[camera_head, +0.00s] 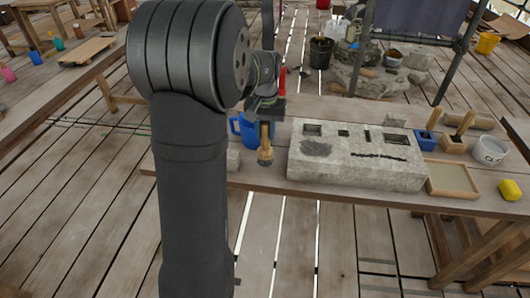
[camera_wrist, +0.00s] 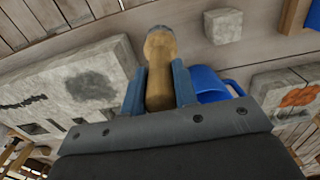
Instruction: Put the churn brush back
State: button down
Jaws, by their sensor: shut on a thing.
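My gripper (camera_head: 266,143) is shut on a wooden-handled tool, which I take as the churn brush (camera_head: 265,156). It hangs above the front of the table, left of the stone block. A blue mug (camera_head: 240,128) stands close behind and left of the gripper. The mug also shows in the wrist view (camera_wrist: 218,84), right of the fingers.
The pale stone block (camera_head: 350,175) has several slots in its top. At the right stand a blue holder (camera_head: 425,140) and a wooden holder (camera_head: 453,144) with wooden handles, a shallow tray (camera_head: 452,181), a white mug (camera_head: 489,150) and a yellow piece (camera_head: 510,190).

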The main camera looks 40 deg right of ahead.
aim_at(265, 145)
jog(key=shift+f, duration=2.9)
jog(key=c, duration=1.1)
grip_release()
notch_tip(265, 145, up, 12)
jog(key=shift+r, duration=0.2)
jog(key=shift+f, duration=4.25)
